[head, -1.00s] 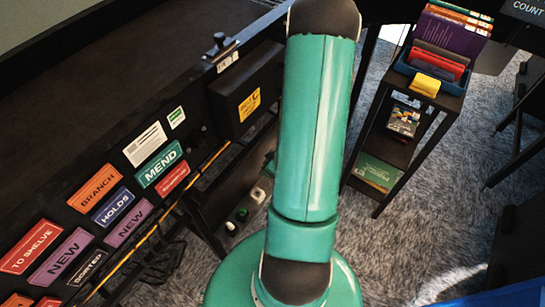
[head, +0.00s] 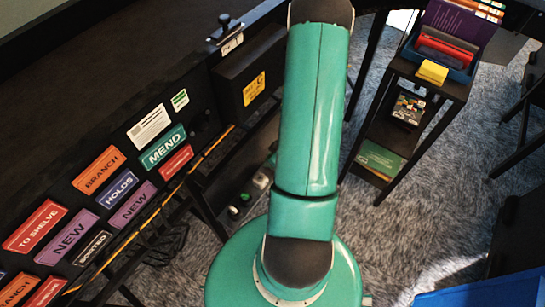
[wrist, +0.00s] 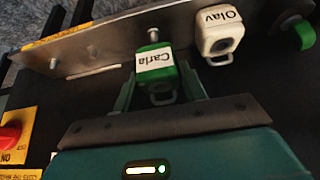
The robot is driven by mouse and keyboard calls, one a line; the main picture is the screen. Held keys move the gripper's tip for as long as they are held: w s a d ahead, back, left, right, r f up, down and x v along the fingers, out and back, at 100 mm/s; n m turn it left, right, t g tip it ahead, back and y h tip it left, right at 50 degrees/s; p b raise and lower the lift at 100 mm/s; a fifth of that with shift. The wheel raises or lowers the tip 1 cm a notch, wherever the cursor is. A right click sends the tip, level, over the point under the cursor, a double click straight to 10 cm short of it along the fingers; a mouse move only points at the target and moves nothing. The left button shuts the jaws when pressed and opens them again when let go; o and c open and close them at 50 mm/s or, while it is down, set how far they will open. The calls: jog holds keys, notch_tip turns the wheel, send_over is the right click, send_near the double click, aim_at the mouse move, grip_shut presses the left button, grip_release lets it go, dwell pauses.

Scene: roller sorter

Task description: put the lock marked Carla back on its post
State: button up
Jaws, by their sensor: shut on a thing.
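The lock marked Carla (wrist: 155,68) is green with a white label, which reads upside down in the wrist view. My gripper (wrist: 158,82) is shut on it, one finger on each side. A metal loop shows below the lock, between the fingers. A metal plate (wrist: 118,38) with several short posts lies just beyond. One post (wrist: 153,34) stands right behind the Carla lock; I cannot tell whether they touch. In the head view my arm hides the gripper.
A white lock marked Olav (wrist: 221,38) sits on the plate close right of Carla, with another green lock (wrist: 303,35) farther right. A red knob (wrist: 10,135) is at the left. In the head view, a book cart (head: 425,85) stands right and the labelled sorter (head: 110,120) left.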

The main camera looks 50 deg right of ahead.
jog(key=shift+f, duration=1.05)
jog(key=shift+f, duration=0.35)
jog(key=shift+f, duration=0.4)
dwell(0.6)
jog(key=o, duration=1.2)
jog(key=shift+c, duration=0.2)
jog(key=shift+r, duration=0.1)
jog(key=v, duration=1.3)
jog(key=shift+s+r, duration=0.15)
jog(key=shift+r, duration=0.2)
